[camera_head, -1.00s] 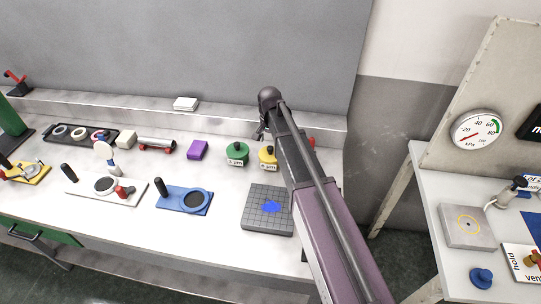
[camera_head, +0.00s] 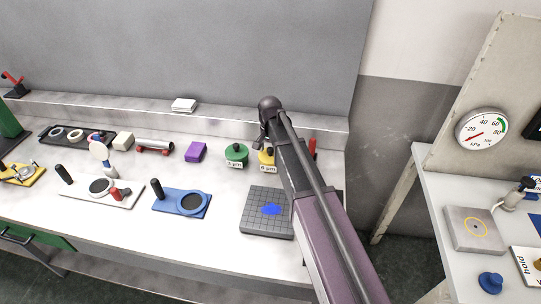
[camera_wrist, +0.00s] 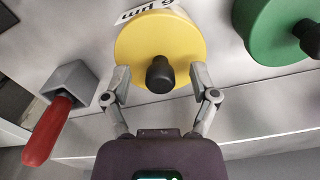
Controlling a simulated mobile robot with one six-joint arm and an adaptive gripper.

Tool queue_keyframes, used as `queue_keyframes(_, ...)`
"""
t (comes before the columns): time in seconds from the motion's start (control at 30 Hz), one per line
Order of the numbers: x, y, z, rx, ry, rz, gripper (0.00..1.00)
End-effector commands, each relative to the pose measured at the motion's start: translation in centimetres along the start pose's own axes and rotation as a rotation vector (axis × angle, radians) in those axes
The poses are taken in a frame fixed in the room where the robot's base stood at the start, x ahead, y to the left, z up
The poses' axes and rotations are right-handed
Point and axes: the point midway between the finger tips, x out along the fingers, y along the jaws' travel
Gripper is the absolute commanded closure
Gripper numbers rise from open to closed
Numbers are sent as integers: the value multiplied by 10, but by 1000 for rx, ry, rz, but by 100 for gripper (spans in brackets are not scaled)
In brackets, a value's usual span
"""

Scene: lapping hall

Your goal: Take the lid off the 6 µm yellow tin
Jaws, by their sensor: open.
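The yellow tin (camera_wrist: 150,38) has a round lid with a black knob (camera_wrist: 160,76) and a white label that reads 6 µm. In the head view the yellow tin (camera_head: 266,162) stands on the bench beside the green tin (camera_head: 236,153), partly hidden by my arm. In the wrist view my gripper (camera_wrist: 158,78) is open, with one finger on each side of the black knob, near the lid's edge. I cannot tell whether the fingers touch the lid. In the head view my gripper (camera_head: 262,142) is close above the tin, and its fingers are mostly hidden.
The green tin (camera_wrist: 280,30) is close on the right in the wrist view. A grey block with a red handle (camera_wrist: 48,128) is close on the left. A gridded grey plate (camera_head: 268,222) with a blue patch lies in front.

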Motion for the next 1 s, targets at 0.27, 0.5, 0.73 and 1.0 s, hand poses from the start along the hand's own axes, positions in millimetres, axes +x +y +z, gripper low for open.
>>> queue_keyframes(0.27,0,0,0,0,0,0,39)
queue_keyframes(0.5,0,0,0,0,0,0,100)
queue_keyframes(0.73,0,0,0,0,0,1,100)
queue_keyframes(1.0,-2,0,1,-1,-1,1,100)
